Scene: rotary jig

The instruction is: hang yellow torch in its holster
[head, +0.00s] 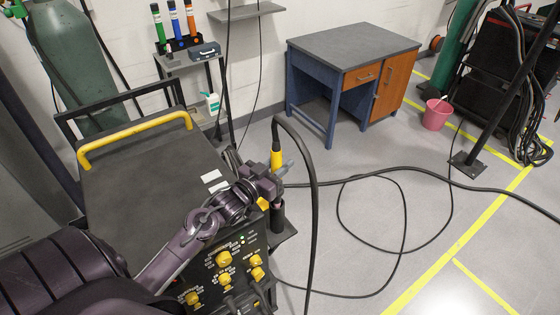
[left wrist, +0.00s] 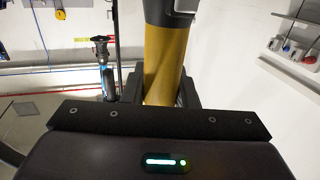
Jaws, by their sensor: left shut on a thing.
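The yellow torch (head: 276,158) is upright beside the front right corner of the welding machine, with its black cable arching up and over from its top. My left gripper (head: 272,180) is shut on it and hides its lower part. In the left wrist view the yellow handle (left wrist: 165,60) stands between the two dark fingers. A dark, tube-like holster (head: 277,216) is at the machine's right side, just below my gripper. Whether the torch's lower end is inside the holster or above it is hidden. My right gripper is not in view.
The welding machine (head: 150,170) has a yellow handle bar and a front panel with yellow knobs. The torch cable hangs down close to my gripper, and more cable lies looped on the floor. A blue desk (head: 350,45) and pink bucket (head: 436,114) stand farther back.

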